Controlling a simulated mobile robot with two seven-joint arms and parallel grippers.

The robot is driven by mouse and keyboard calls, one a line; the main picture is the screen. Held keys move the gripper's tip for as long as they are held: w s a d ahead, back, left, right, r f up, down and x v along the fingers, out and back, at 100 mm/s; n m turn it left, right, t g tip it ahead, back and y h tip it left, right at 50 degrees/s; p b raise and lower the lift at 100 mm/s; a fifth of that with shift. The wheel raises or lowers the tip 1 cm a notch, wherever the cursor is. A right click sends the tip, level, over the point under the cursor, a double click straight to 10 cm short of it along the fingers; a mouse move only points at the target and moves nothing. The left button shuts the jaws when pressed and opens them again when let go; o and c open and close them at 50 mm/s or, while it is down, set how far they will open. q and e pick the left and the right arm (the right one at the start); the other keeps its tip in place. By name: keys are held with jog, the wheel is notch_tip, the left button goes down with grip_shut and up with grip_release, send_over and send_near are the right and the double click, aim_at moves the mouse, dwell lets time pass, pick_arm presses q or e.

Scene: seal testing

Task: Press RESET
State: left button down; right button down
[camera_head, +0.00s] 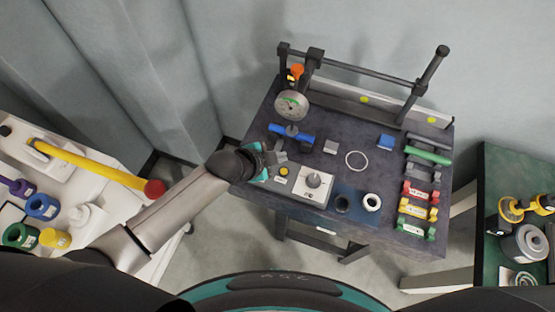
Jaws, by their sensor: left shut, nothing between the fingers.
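My left gripper (280,157) is over the front left part of the dark test table (330,131). It is shut and empty. Just below its fingertips in the picture is a small box with a round yellow button (283,171); I cannot tell whether the fingers touch it. To the right stands a white box with a grey knob (314,180). No RESET lettering is readable, so I cannot tell for sure which control bears it. My right gripper is not in view.
A blue-handled valve (291,132) and a round gauge (292,106) stand behind the gripper. A white bench (100,187) is at left, a green table (490,170) at right.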

pick_arm(q)
jog(key=shift+w+d+r+m, duration=0.1)
jog(key=shift+w+r+m, duration=0.2)
jog(key=shift+r, duration=0.15)
jog(key=shift+w+d+r+m, duration=0.1)
jog(key=shift+w+r+m, duration=0.15)
jog(key=shift+r, duration=0.2)
jog(key=shift+s+f, duration=0.1)
jog(key=shift+f, duration=0.1)
jog(key=b, duration=0.7)
send_over(284, 171)
jog(key=a, duration=0.1)
jog(key=f, duration=0.7)
jog(key=shift+s+f, duration=0.15)
jog(key=shift+s, duration=0.25)
jog(key=shift+f+b, duration=0.45)
jog(key=shift+f, duration=0.15)
jog(key=shift+f, duration=0.4)
